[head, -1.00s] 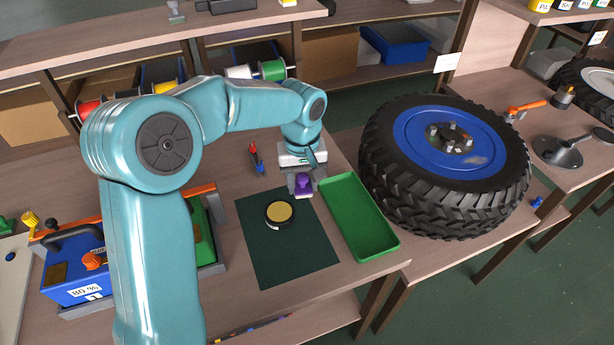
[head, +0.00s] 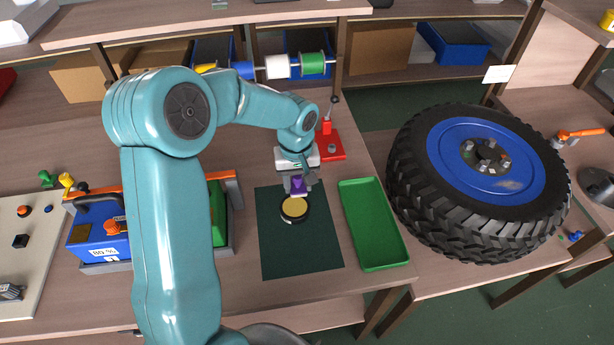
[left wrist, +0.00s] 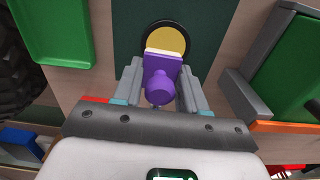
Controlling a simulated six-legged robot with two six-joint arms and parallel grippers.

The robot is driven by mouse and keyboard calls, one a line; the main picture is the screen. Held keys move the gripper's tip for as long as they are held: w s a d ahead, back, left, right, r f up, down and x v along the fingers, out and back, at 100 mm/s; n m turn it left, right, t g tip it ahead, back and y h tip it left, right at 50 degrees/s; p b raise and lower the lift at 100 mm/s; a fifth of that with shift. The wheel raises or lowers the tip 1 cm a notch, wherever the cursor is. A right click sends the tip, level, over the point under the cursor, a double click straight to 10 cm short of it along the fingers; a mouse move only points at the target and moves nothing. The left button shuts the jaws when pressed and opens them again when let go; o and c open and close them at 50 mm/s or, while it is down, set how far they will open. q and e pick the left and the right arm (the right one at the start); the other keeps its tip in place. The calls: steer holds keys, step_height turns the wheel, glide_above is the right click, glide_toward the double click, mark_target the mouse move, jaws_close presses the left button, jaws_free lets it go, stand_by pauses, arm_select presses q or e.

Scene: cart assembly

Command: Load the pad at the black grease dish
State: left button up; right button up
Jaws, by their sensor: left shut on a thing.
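My left gripper (head: 298,186) is shut on a purple pad tool (left wrist: 160,78), which has a round knob and a pale strip at its far edge. It also shows in the head view (head: 298,184). The black grease dish (head: 284,216) with its yellowish fill (head: 294,207) lies on a dark green mat (head: 300,255). The tool is at the back edge of the dish in the head view, and in the left wrist view it overlaps the near part of the fill. I cannot tell whether they touch. My right gripper is not in view.
An empty green tray (head: 374,225) lies right of the mat. A blue box (head: 105,235) with an orange bar stands at the left. A big tyre with a blue wheel (head: 470,160) is at the right. A red stand (head: 328,142) is behind the gripper.

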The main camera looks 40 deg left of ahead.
mark_target(295, 207)
arm_select(q)
steer(key=shift+s+a+f, duration=0.15)
steer(key=shift+s+a, duration=0.15)
steer(key=shift+a, duration=0.15)
steer(key=shift+s+f, duration=0.1)
steer(key=shift+f, duration=0.1)
step_height(295, 207, down, 5)
steer(key=b, duration=0.3)
steer(key=shift+b, duration=0.4)
steer(key=shift+f, duration=0.25)
steer(key=shift+f+b, duration=0.45)
steer(key=shift+b, duration=0.05)
steer(key=shift+f+b, duration=0.15)
steer(key=shift+b, duration=0.15)
stand_by(1.2)
